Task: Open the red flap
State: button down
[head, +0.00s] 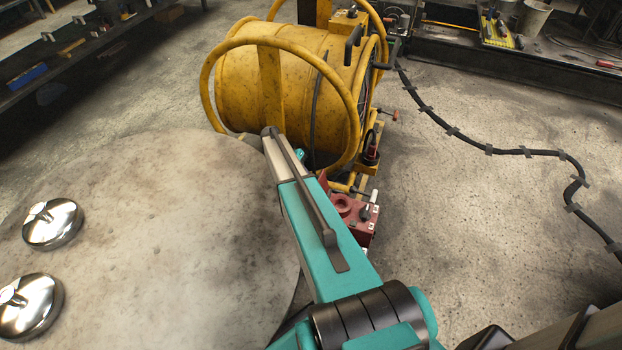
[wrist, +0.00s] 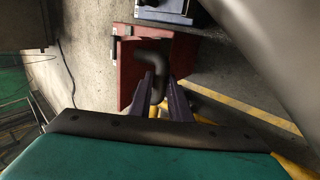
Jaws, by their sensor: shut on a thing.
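In the wrist view, a red flap (wrist: 184,50) with a dark bent handle (wrist: 152,60) is ahead of my gripper (wrist: 163,98). The two dark fingers stand on either side of the handle's lower end and are shut on it. Red surfaces show at the left and right of the handle; I cannot tell how far the flap stands open. In the head view, a red box (head: 366,226) sits low beside the yellow drum, partly behind my teal arm. My gripper is hidden there.
The yellow drum (head: 290,85) with its round tube frame stands just behind the red box. A round table (head: 150,220) with two shiny metal dishes (head: 52,224) is at left. A black cable (head: 520,151) crosses the open floor at right.

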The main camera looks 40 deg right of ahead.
jog(key=shift+w+a+f, duration=0.2)
jog(key=shift+f, duration=0.2)
jog(key=shift+w+a, duration=0.1)
jog(key=c, duration=1.7)
grip_release()
jog(key=shift+o, duration=0.3)
jog(key=shift+r, duration=0.15)
